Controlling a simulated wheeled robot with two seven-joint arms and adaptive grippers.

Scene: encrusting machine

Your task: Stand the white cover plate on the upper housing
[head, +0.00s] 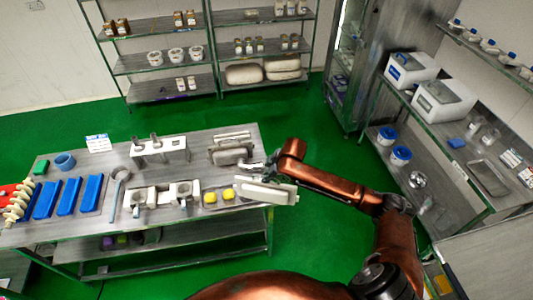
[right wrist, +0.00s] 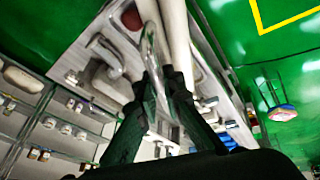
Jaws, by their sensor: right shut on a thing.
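The white cover plate (head: 262,191) is near the right end of the steel table in the head view, partly past its edge. My right gripper (head: 258,166) is just above it in the picture. In the right wrist view my right gripper (right wrist: 160,73) is shut on a thin metal loop handle, with the white plate (right wrist: 178,35) beside it. Whether the plate touches the table I cannot tell. A white housing with two grey posts (head: 160,149), perhaps the upper housing, stands at the back middle of the table. My left gripper is not in view.
A grey metal part (head: 230,154) lies near the gripper. White block parts (head: 180,191), two yellow pieces (head: 227,194), blue trays (head: 68,196) and a blue ring (head: 65,161) fill much of the steel table (head: 200,217). Shelves stand behind; a side bench (head: 455,172) is at right.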

